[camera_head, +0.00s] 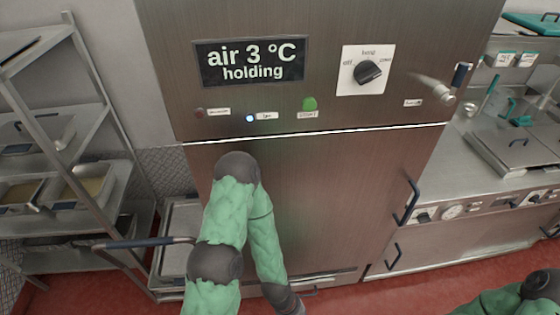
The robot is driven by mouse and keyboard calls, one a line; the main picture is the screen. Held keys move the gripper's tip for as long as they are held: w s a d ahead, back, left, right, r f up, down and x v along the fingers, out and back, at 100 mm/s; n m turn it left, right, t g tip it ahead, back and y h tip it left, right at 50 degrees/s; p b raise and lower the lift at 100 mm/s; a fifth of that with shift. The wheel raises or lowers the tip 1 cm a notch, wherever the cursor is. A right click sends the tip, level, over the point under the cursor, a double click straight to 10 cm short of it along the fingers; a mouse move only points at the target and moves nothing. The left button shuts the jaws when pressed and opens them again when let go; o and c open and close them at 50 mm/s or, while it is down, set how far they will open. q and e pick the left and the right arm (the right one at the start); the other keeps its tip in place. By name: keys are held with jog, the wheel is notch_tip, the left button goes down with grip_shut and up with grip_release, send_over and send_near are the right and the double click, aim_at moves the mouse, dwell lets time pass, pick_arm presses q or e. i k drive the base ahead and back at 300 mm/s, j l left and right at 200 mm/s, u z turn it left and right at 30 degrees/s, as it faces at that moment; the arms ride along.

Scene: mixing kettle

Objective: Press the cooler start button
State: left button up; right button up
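The cooler (300,200) is a tall brushed-steel cabinet in the middle of the head view. Its display (250,62) reads "air 3 °C holding". A round green button (309,104) sits on the panel below and right of the display, above a small label that seems to read "start". My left arm, green with dark joints, rises in front of the cooler door and bends back down. Nothing touches the green button.
A blue-white lit indicator (250,118) and a dull reddish one (199,112) are left of the green button. A black rotary knob (367,73) is to its right. A rack with trays (60,130) stands left, a steel counter (500,160) right. The space before the panel is clear.

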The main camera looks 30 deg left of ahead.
aim_at(309, 104)
jog(key=k+j, duration=0.25)
jog(key=j, duration=0.3)
jog(key=k+j+z, duration=0.1)
jog(key=k+j, duration=0.15)
jog(key=j, duration=0.25)
jog(key=k+j, duration=0.25)
jog(key=j, duration=0.3)
jog(key=k+j+z, duration=0.1)
jog(key=k+j, duration=0.2)
jog(key=j, duration=0.2)
jog(key=k+j+z, duration=0.1)
jog(key=k+j, duration=0.15)
jog(key=j, duration=0.25)
jog(key=k+j, duration=0.3)
jog(key=j, duration=0.15)
